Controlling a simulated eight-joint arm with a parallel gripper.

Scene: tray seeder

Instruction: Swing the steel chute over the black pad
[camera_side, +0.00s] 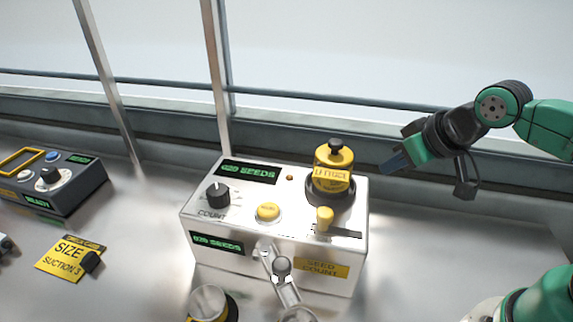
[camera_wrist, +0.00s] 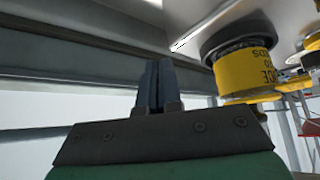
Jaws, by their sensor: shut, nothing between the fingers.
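The steel chute (camera_side: 284,290) sticks out from the front of the white seed-count box and slopes down toward the bottom edge of the side view. A grey ball knob (camera_side: 281,266) stands on it. Its lower end is cut off by the frame edge. A round silver-topped cup with a yellow band (camera_side: 208,304) stands left of the chute, with a black round base (camera_side: 232,308) partly showing beside it. I cannot tell whether that base is the black pad. My gripper (camera_side: 393,163) is shut and empty, in the air right of the box. Its fingers (camera_wrist: 158,85) are together in the wrist view.
The white box (camera_side: 225,262) carries a yellow hopper (camera_side: 334,165), a dial, a yellow button and a yellow-knobbed lever (camera_side: 325,218). The hopper also shows in the wrist view (camera_wrist: 245,72). A dark control unit (camera_side: 68,190) and yellow SIZE card (camera_side: 65,258) lie left. A rail runs behind.

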